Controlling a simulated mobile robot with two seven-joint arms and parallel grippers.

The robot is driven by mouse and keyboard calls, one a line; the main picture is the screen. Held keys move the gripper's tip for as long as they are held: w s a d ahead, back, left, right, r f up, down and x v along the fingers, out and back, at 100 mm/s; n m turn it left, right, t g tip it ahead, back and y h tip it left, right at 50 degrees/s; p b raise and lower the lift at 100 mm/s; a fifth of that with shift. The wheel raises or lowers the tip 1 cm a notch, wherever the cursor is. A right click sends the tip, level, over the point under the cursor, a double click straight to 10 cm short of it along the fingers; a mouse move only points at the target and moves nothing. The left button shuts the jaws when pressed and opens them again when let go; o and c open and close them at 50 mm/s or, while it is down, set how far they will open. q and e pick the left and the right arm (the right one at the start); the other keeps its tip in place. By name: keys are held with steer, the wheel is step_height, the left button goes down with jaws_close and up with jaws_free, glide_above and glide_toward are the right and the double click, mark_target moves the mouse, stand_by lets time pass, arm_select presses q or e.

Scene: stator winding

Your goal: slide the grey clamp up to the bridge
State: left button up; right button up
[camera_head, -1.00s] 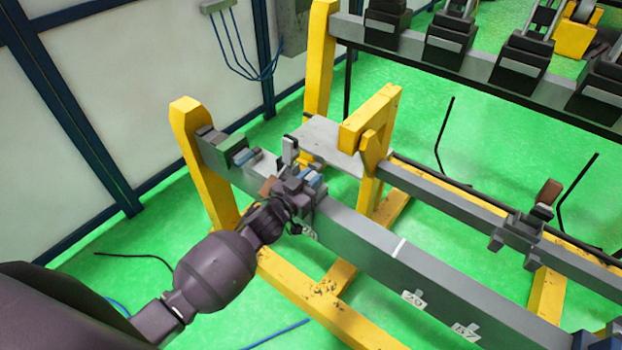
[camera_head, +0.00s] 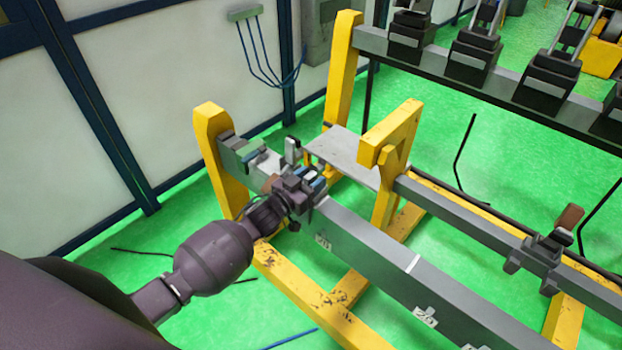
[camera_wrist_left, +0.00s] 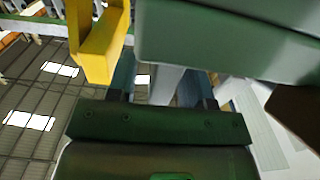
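A grey clamp (camera_head: 540,252) with a brown handle sits on the far rail at the right, well away from my left gripper. The yellow bridge (camera_head: 390,134) stands at the middle, beside a pale grey plate. My left gripper (camera_head: 312,186), with blue on its fingers, is low over the near rail, at dark grey parts that it partly hides. I cannot tell whether these parts are another clamp. In the left wrist view a pale grey piece (camera_wrist_left: 166,85) shows between bluish finger parts. Whether the fingers grip it is unclear. My right gripper is not in view.
A green block (camera_head: 256,156) and a pale upright piece (camera_head: 293,149) stand near the far end of the near rail (camera_head: 385,265). Yellow frame legs stand below. A row of black units (camera_head: 472,55) lines the back. The near rail's right part is clear.

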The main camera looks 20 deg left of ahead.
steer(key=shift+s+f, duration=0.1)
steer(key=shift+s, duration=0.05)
arm_select(q)
steer(key=shift+s+a, duration=0.2)
steer(key=shift+s, duration=0.25)
steer(key=v, duration=1)
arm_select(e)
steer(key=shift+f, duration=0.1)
